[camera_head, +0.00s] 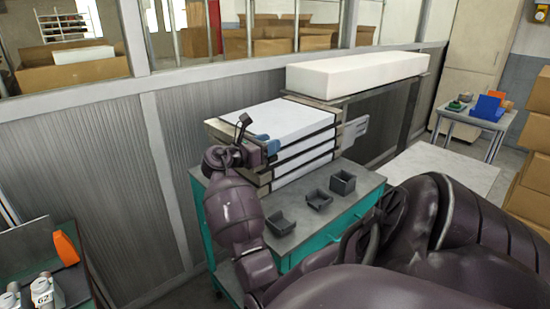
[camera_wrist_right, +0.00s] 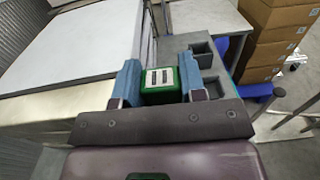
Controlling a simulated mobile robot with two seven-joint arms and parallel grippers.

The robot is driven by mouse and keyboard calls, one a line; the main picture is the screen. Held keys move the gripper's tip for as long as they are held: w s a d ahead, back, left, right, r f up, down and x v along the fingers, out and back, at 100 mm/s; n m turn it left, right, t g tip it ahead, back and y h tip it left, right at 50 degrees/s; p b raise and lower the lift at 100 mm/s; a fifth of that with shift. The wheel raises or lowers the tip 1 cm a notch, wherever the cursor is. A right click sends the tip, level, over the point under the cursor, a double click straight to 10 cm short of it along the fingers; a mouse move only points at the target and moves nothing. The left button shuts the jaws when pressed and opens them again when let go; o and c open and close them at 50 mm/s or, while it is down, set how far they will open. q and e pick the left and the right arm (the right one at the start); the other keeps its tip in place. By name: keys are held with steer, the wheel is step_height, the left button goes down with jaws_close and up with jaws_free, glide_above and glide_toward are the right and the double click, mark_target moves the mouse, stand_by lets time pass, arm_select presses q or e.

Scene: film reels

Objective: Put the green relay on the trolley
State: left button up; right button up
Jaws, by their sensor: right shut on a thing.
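My right gripper (camera_head: 266,146) is in the head view, beside the stack of white-topped trays. In the right wrist view its two blue fingers (camera_wrist_right: 160,70) are shut on the green relay (camera_wrist_right: 158,96), a green block with a pale, marked face. The relay is hidden in the head view. The trolley (camera_head: 335,228) is a teal cart with a grey top, below and beyond the gripper. Its grey top also shows past the fingers in the right wrist view (camera_wrist_right: 179,46). Whether the relay touches anything below it cannot be told. My left gripper is not in view.
Dark bins (camera_head: 342,182) stand on the trolley's right part, with bare top around them. The tray stack (camera_head: 290,122) fills its back. A side table (camera_head: 463,118) with blue and green items and cardboard boxes (camera_head: 532,150) stand at the right.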

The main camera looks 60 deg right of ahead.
step_height(320, 180, down, 13)
steer(key=shift+f+b, duration=0.1)
steer(key=shift+b, duration=1.05)
steer(key=shift+f+b, duration=0.45)
steer(key=shift+f, duration=1.75)
steer(key=shift+f, duration=0.15)
steer(key=o, duration=0.9)
